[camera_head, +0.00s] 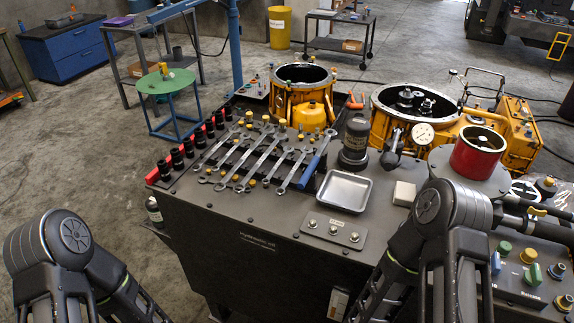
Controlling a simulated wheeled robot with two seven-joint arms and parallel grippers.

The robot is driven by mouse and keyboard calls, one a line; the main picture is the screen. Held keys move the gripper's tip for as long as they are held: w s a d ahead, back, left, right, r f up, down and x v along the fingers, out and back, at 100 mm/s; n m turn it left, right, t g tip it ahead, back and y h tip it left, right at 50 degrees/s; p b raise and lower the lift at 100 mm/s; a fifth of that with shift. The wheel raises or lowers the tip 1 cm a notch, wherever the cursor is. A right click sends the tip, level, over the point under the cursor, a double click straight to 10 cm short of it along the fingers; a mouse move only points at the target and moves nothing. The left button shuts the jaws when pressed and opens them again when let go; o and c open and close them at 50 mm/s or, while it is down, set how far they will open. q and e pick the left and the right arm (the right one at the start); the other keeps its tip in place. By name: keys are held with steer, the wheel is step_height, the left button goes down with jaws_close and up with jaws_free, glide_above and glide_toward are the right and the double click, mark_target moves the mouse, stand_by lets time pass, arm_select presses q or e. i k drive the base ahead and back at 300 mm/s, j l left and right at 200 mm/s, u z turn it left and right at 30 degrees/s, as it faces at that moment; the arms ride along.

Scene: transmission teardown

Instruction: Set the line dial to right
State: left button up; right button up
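My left arm shows at bottom left and my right arm at bottom right, beside the panel. Neither gripper can be made out.
The dark bench holds several wrenches (245,155), an empty metal tray (345,190), a plate with three bolts (334,231), a red-rimmed cylinder (478,153) and yellow housings (302,92). Black bars lie behind the knobs. Open floor (85,165) is at left.

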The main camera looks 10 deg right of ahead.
mark_target(496, 267)
steer(key=z, duration=1.95)
